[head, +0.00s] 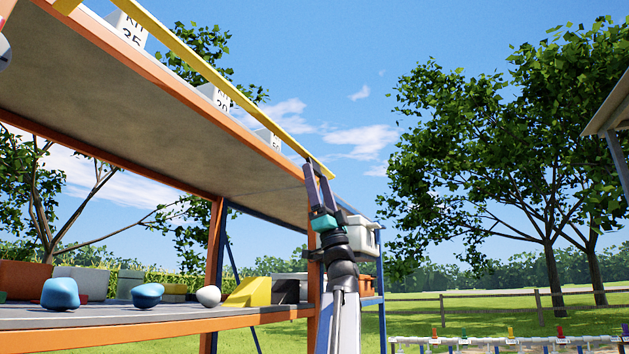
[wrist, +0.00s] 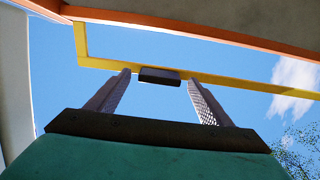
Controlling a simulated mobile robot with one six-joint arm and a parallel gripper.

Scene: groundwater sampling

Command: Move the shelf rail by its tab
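The shelf rail is a yellow bar (head: 215,75) running along the front edge of the upper shelf. It also crosses the wrist view (wrist: 235,82). Its dark tab (wrist: 159,75) shows in the wrist view, on the near side of the bar. My gripper (head: 316,172) is raised to the right end of the rail. In the wrist view my gripper (wrist: 160,80) is open, with one finger on each side of the tab. A gap shows between the tab and each finger. In the head view the tab is not clearly visible behind the fingers.
White labelled boxes (head: 219,97) stand behind the rail on the upper shelf (head: 150,115). The lower shelf (head: 110,318) holds blue and white stones, a yellow wedge (head: 249,292) and several bins. An orange post (head: 213,250) supports the rack. Open air lies right of my arm.

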